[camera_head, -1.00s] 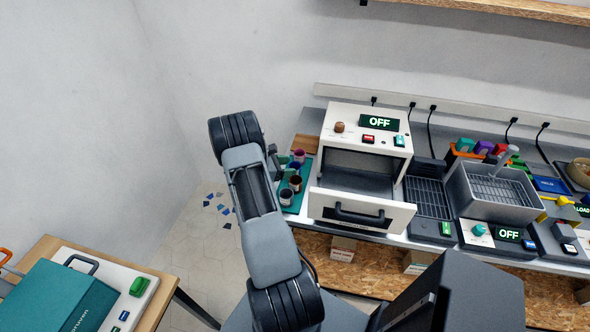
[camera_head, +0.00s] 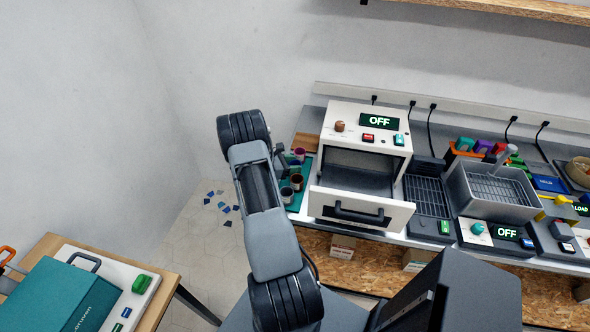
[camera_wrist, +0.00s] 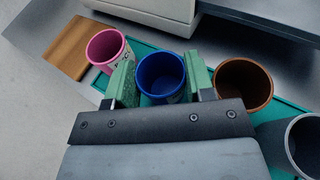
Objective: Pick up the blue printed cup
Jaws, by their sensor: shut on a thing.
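The blue printed cup (camera_wrist: 161,74) is upright between the green fingertips of my gripper (camera_wrist: 161,82) in the wrist view. The fingers press on its left and right sides, and its open rim faces the camera. Its base is hidden, so I cannot tell whether it touches the tray. A pink cup (camera_wrist: 106,48) is close to the left finger and a brown cup (camera_wrist: 243,84) close to the right finger. A grey cup (camera_wrist: 304,143) is at the lower right. In the head view my arm hides most of the gripper and the blue cup cannot be made out.
The cups share a teal tray (camera_head: 304,171) on the counter's left end, by a wooden block (camera_wrist: 68,47). A white oven-like machine (camera_head: 367,140) with its front drawer (camera_head: 360,211) pulled out stands right of it.

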